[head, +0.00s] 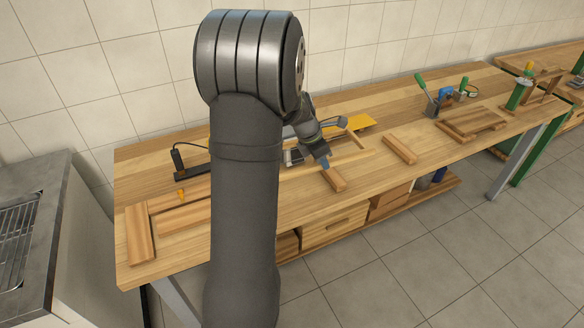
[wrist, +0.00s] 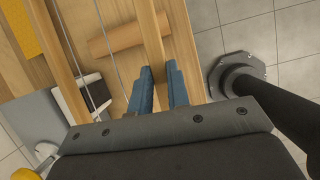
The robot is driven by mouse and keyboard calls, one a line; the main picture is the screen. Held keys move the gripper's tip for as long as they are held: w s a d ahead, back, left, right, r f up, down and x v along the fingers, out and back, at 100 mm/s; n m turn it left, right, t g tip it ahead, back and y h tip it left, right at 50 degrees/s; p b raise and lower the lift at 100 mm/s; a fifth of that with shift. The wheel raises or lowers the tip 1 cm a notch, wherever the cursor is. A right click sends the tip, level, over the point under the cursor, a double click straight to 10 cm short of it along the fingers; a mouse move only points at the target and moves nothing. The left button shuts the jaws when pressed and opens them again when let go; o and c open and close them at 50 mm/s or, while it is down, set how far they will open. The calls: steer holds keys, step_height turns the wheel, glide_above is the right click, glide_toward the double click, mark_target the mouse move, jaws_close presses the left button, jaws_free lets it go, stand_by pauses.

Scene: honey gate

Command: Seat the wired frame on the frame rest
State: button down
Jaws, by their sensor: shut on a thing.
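My gripper (head: 324,162) is over the middle of the bench, low near its front edge. In the wrist view its blue fingers (wrist: 161,90) are shut on a long wooden bar (wrist: 150,35), one side of the wired frame. Thin wires (wrist: 106,40) run beside that bar, with another bar (wrist: 68,85) to their left. A wooden block (wrist: 112,40), apparently part of the frame rest, lies crosswise beneath the held bar; I cannot tell whether they touch. It also shows in the head view (head: 335,181). A similar block (head: 400,150) lies to the right. My arm hides much of the frame.
A yellow sheet (head: 362,122) lies behind the gripper. A grey-and-white device (head: 293,157) is close to its left. Wooden pieces (head: 140,235) lie at the bench's left end. A wooden assembly (head: 472,124) and green-handled tools (head: 430,98) are farther right. The front bench edge is close.

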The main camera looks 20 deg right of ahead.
steer(key=s+d+f, duration=0.1)
steer(key=d, duration=2.1)
steer(key=shift+s+d+f+n, duration=0.15)
steer(key=shift+s+n, duration=0.1)
steer(key=shift+n, duration=0.05)
steer(key=shift+f, duration=0.1)
steer(key=shift+f, duration=1.95)
steer(key=shift+f, duration=1.55)
stand_by(1.2)
steer(key=c, duration=1.5)
jaws_free()
steer(key=shift+c, duration=0.2)
steer(key=shift+r, duration=0.1)
